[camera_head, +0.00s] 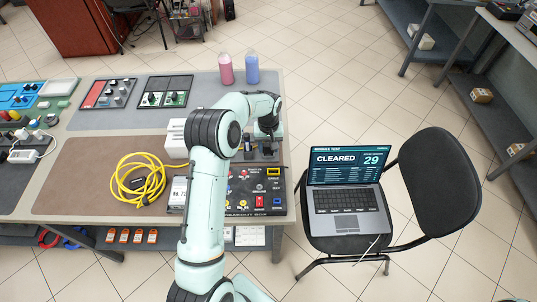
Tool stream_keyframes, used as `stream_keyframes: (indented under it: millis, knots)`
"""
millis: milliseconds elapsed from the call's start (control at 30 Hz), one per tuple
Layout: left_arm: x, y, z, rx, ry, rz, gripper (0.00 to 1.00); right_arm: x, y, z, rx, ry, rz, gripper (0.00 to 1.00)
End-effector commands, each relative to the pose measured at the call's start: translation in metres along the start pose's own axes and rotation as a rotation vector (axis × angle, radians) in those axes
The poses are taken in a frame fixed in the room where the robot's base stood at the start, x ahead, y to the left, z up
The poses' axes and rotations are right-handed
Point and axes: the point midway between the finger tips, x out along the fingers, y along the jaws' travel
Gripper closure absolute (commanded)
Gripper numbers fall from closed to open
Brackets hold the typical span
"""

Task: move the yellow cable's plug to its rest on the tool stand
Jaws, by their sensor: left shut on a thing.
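The yellow cable (138,180) lies in a loose coil on the brown mat, left of my arm. I cannot make out its plug. My left gripper (268,134) points down over a dark grey stand (262,153) with small dark parts on it, near the bench's right edge; this looks like the tool stand. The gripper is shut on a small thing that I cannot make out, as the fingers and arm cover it. My left arm hides part of the bench between the coil and the stand. My right gripper is not in view.
A dark panel (258,199) with coloured sockets and buttons lies in front of the stand. A pink bottle (225,69) and a blue bottle (252,68) stand at the back. A laptop (343,185) reading "CLEARED 29" sits on a chair (440,180) to the right.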

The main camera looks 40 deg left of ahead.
Motion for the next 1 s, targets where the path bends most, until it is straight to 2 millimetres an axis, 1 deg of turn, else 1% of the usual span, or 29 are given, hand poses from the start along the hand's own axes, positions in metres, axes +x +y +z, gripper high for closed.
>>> stream_keyframes:
  millis: [533, 800, 1000]
  knots:
    - [0.0013, 0.0002, -0.0001, 0.000, 0.000, 0.000, 1.00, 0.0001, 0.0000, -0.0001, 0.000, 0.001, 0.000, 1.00]
    - [0.0084, -0.0001, 0.0006, 0.006, -0.001, 0.000, 1.00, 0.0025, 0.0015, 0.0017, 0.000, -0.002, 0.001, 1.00]
    - [0.0083, 0.0001, 0.0002, 0.007, 0.000, 0.001, 1.00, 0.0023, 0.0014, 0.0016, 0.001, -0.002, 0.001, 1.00]
